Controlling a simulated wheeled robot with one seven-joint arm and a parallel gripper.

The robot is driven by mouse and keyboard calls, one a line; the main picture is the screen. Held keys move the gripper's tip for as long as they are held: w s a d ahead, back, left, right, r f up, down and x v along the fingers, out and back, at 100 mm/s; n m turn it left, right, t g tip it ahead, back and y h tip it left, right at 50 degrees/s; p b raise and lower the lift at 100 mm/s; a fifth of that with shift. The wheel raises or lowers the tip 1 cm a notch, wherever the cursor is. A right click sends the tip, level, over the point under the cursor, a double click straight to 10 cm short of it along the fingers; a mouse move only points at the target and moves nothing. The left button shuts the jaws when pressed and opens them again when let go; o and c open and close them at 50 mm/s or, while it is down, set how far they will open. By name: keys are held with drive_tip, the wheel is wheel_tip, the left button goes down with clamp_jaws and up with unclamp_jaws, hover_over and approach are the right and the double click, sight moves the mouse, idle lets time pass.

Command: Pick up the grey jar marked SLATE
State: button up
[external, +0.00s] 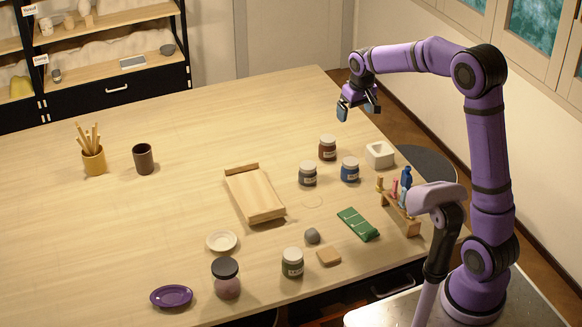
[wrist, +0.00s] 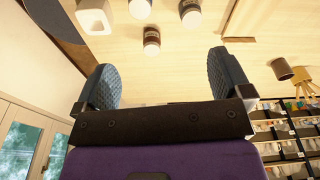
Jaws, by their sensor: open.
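The grey jar (external: 307,174) stands upright on the wooden table, left of a blue jar (external: 349,170) and in front of a red-brown jar (external: 327,148). Its label is too small to read. In the wrist view the grey jar (wrist: 190,14) is at the top edge, partly cut off, right of the red-brown jar (wrist: 151,42). My gripper (external: 357,108) is raised above the far right part of the table, up and behind the jars. Its blue-grey fingers (wrist: 162,70) are apart with nothing between them.
A white block-like pot (external: 380,154) stands right of the blue jar. A bottle rack (external: 402,216), green cloth (external: 357,224) and wooden board (external: 255,194) are nearer the front. The table's far middle is clear.

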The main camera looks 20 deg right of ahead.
drive_tip(key=w+a+f, duration=0.4)
drive_tip(key=w+f, duration=0.3)
drive_tip(key=f, duration=0.1)
drive_tip(key=n+g, duration=0.1)
drive_tip(key=g, duration=0.1)
hover_over(308, 165)
drive_tip(key=f, duration=1.1)
drive_tip(key=shift+d, duration=0.25)
drive_tip(key=shift+a+f, duration=0.15)
drive_tip(key=shift+f, duration=2.65)
drive_tip(key=shift+a+f, duration=0.1)
drive_tip(key=shift+f, duration=2.65)
drive_tip(key=c, duration=1.1)
drive_tip(key=shift+r, duration=0.1)
drive_tip(key=shift+c, duration=0.2)
